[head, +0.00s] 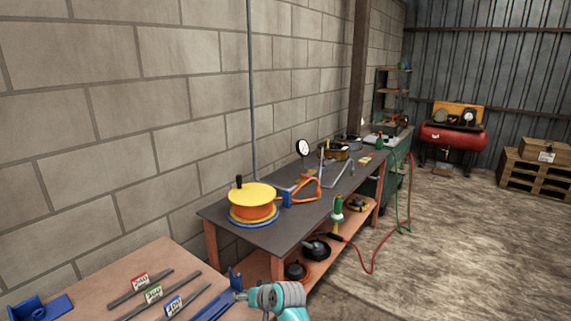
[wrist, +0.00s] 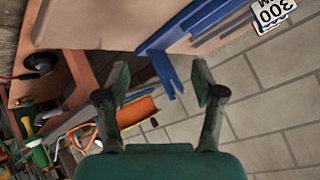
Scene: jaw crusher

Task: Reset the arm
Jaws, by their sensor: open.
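My gripper (wrist: 160,78) shows in the wrist view with its two dark fingers spread wide apart. Nothing is held between them. Behind the gap, a blue bracket-like piece (wrist: 190,26) lies along the edge of a table, and I see no contact with it. In the head view, a teal and grey part of my arm is at the bottom middle, over the near table's right edge. My fingers cannot be made out there.
The near table (head: 95,270) holds several dark bars with labels and a blue block (head: 40,308). Beyond it, a dark workbench (head: 275,235) carries a yellow-orange reel (head: 252,200), a gauge and hoses. A red compressor (head: 453,137) and pallets stand far right. Open floor lies to the right.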

